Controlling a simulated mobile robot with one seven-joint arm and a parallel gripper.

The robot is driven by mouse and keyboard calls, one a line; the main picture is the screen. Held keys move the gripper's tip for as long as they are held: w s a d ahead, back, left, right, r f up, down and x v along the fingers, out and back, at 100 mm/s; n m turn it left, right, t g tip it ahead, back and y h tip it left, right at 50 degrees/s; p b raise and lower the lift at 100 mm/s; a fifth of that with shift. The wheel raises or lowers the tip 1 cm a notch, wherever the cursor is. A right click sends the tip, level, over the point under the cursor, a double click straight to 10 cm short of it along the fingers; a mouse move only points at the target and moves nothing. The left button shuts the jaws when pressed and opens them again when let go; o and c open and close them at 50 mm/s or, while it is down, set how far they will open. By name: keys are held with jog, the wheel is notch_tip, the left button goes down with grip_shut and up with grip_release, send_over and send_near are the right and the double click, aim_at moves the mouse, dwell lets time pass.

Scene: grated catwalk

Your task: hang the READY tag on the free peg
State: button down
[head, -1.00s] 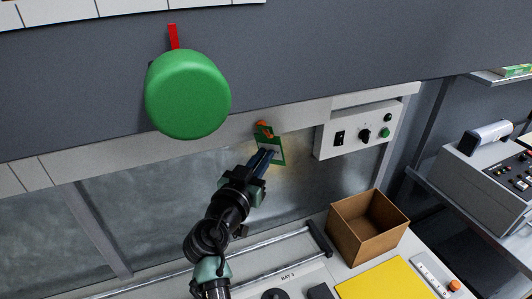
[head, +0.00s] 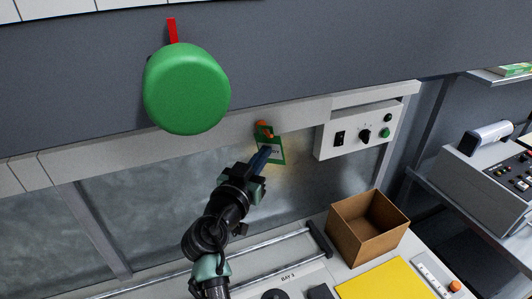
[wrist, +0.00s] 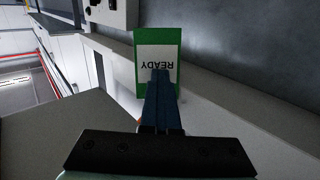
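The READY tag (head: 277,154) is a green card with a white label; it also shows in the wrist view (wrist: 158,50), its word upside down. My gripper (head: 267,152) has its blue fingers close together over the tag, and they appear shut on it. In the wrist view the fingertips (wrist: 160,74) overlap the label, and the tag is centred on them. An orange peg (head: 263,128) is on the pale rail at the tag's top edge. Whether the tag's hole is around the peg is hidden.
A grey control box (head: 360,130) is right of the tag on the rail. Below are an open brown box (head: 345,232), a yellow sheet (head: 385,280) and a metal bar handle (head: 318,238).

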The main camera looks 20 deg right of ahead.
jog(key=shift+s, duration=0.25)
jog(key=shift+s, duration=0.6)
jog(key=shift+s+r, duration=0.1)
jog(key=shift+s, duration=0.05)
jog(key=shift+s+d+r+p, duration=0.1)
jog(key=shift+s+r+p, duration=0.25)
jog(key=shift+s+p, duration=0.4)
jog(key=shift+s, duration=0.15)
jog(key=shift+s, duration=0.2)
jog(key=shift+s, duration=1.95)
jog(key=shift+s, duration=0.1)
